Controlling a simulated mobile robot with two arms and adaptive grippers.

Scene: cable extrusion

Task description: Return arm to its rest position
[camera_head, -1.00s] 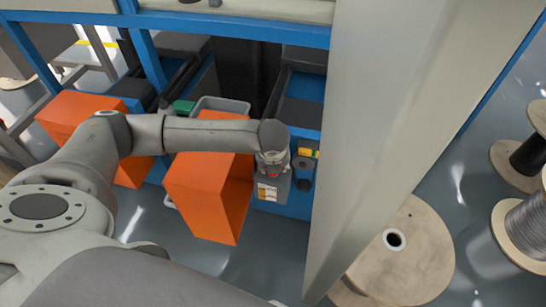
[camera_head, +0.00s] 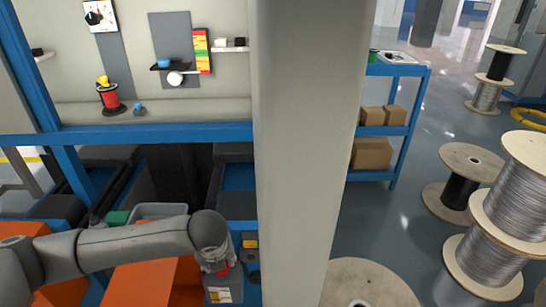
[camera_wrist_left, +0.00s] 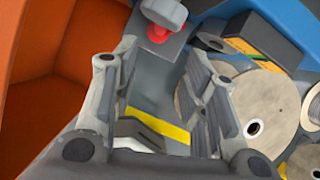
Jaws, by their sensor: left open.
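My left arm comes in from the left in the head view, bent at the elbow, with its wrist (camera_head: 210,240) low in front of the blue-framed station. The fingers cannot be made out in that view. In the left wrist view the left gripper (camera_wrist_left: 160,58) has its two grey fingers spread apart, with nothing held between them. A grey box with a label (camera_head: 224,289) shows just below the wrist. A red button (camera_wrist_left: 158,34) shows beyond the fingertips. My right gripper is not in view.
Orange bins (camera_head: 150,285) stand below the forearm. A wide beige post (camera_head: 305,150) rises right of the wrist. A blue frame beam (camera_head: 160,133) runs above the arm. Cable spools (camera_head: 500,230) stand at right, with open floor around them. A blue shelf (camera_head: 395,72) is farther back.

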